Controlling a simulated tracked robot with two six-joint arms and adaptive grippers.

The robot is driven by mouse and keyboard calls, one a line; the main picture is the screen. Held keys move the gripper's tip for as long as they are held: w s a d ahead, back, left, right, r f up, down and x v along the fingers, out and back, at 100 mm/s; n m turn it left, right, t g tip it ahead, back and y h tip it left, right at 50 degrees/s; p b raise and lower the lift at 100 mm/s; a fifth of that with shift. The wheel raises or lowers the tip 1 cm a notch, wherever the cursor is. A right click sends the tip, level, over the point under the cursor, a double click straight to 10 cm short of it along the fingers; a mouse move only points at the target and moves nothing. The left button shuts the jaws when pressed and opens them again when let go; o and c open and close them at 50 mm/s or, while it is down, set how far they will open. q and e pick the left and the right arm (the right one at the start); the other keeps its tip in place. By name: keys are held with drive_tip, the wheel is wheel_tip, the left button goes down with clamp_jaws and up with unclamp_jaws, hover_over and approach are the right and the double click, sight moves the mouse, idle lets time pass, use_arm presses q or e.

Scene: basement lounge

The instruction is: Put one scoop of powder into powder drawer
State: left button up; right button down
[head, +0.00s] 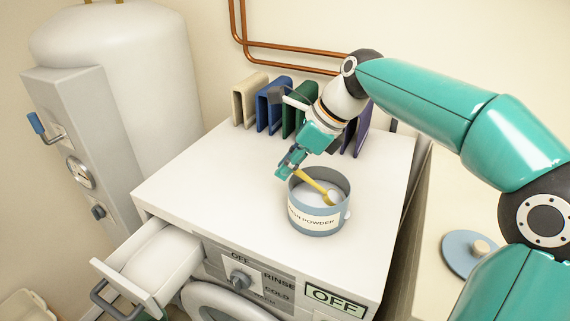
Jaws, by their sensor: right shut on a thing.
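A grey-blue tub labelled powder (316,218) stands on the white washing machine top, with white powder inside. A yellow-handled scoop (316,185) slants down into the tub's opening, its pale bowl near the right inner side. My right gripper (291,168) is shut on the scoop's handle, just above the tub's back left rim. The powder drawer (131,270) is pulled out at the machine's front left, and its pale inside shows. Whether the scoop's bowl holds powder is too small to tell. My left gripper is not in view.
Several coloured upright items, such as the blue one (271,105), stand along the back of the machine top. A round blue-grey lid (466,254) lies on the surface at right. A white tank (120,75) stands at left. The machine top left of the tub is clear.

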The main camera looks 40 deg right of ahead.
drive_tip(key=shift+f+b, duration=0.65)
drive_tip(key=shift+f, duration=0.25)
drive_tip(key=shift+g+h, duration=0.3)
drive_tip(key=r+p, duration=0.2)
drive_tip(key=p, duration=0.1)
drive_tip(key=r+p, duration=0.1)
drive_tip(key=r, duration=0.1)
drive_tip(key=shift+w+a+p, duration=0.2)
drive_tip(key=shift+w+p, duration=0.05)
drive_tip(key=shift+p, duration=0.15)
drive_tip(key=shift+w+a+r+g+h+p, duration=0.3)
drive_tip(key=shift+r+g+p, duration=0.1)
drive_tip(key=shift+p, duration=0.3)
drive_tip(key=shift+w+a+r+g+h, duration=0.6)
drive_tip(key=shift+w+r+g, duration=0.05)
drive_tip(key=shift+w+g, duration=0.1)
drive_tip(key=shift+w+a+r+g+h, duration=0.6)
drive_tip(key=shift+w+r+g, duration=0.05)
drive_tip(key=shift+w+g, duration=0.1)
